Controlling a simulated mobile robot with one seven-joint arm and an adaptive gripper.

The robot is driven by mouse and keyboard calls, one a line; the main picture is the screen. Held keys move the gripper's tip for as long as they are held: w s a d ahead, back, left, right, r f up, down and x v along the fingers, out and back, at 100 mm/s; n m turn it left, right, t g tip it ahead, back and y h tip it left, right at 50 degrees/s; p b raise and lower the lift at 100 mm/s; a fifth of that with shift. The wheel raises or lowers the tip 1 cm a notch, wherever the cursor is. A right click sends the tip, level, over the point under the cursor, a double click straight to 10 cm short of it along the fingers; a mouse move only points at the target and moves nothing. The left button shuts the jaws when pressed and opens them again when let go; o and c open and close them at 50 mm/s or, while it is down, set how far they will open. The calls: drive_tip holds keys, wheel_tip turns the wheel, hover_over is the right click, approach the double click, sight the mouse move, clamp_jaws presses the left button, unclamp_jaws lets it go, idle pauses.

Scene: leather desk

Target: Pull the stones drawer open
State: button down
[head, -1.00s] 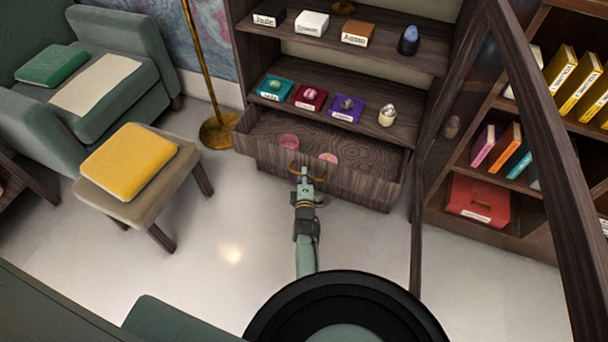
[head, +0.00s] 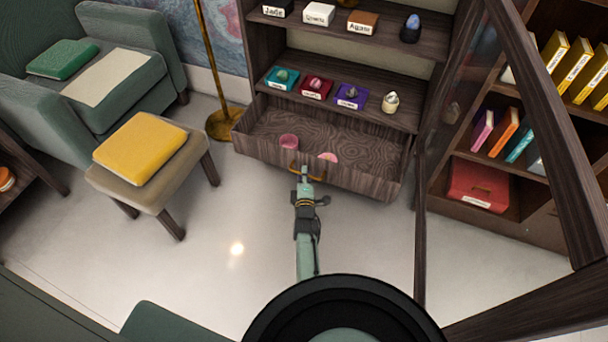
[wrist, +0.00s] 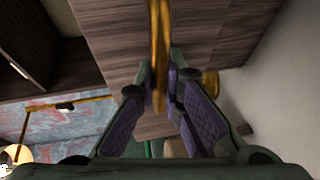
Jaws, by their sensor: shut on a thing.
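The stones drawer (head: 352,182) is the low wooden drawer of the cabinet. It stands out from the cabinet, and its wood-grained inside shows from above. Two pinkish round stones lie in it, one at the left (head: 289,141) and one by the front (head: 328,157). My gripper (head: 303,176) is at the brass handle (head: 294,170) on the drawer front. In the wrist view the fingers (wrist: 160,88) are on either side of the brass handle bar (wrist: 159,50), shut on it. The handle is partly hidden by my gripper in the head view.
Shelves above hold labelled boxes and stones (head: 316,88). An open cabinet door (head: 535,130) stands at the right, before a bookcase. The floor before the drawer is clear.

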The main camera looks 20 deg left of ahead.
drive_tip(key=c, duration=1.7)
unclamp_jaws()
drive_tip(key=v, duration=1.2)
drive_tip(key=shift+r, duration=0.1)
